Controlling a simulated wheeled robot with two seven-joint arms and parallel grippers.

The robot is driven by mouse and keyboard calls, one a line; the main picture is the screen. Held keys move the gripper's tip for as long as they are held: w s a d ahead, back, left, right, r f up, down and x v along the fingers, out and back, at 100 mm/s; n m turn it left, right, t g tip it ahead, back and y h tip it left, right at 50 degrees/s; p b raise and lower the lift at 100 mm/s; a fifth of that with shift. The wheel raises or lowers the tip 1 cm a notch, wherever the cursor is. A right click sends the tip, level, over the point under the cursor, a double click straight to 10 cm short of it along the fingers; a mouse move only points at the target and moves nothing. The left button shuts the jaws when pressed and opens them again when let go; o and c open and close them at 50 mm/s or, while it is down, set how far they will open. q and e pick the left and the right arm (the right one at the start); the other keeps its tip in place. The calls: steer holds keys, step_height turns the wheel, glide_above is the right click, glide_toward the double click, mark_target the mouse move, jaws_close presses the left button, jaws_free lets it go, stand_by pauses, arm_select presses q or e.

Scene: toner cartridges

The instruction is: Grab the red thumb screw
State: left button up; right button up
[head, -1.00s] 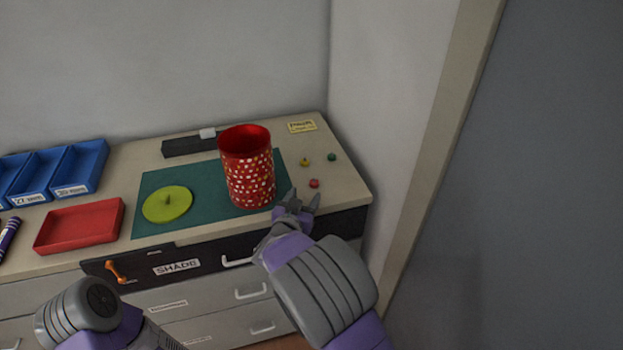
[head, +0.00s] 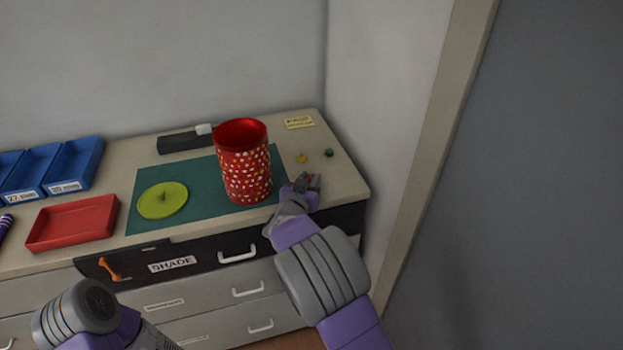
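The red thumb screw (head: 312,183) is on the worktop right of the red dotted cylinder, mostly hidden by my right gripper. My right gripper (head: 310,180) is over it, its two fingers on either side of the bit of red that shows. I cannot tell whether the fingers press on the screw. A yellow thumb screw (head: 301,158) and a green thumb screw (head: 328,153) lie just behind. My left arm shows at the lower left, but its gripper is out of view.
The dotted cylinder (head: 245,165) stands on a green mat (head: 205,176) close left of my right gripper. A yellow-green disc (head: 162,200), a red tray (head: 72,224) and blue bins (head: 72,168) are further left. A wall rises to the right.

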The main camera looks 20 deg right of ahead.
jaws_close()
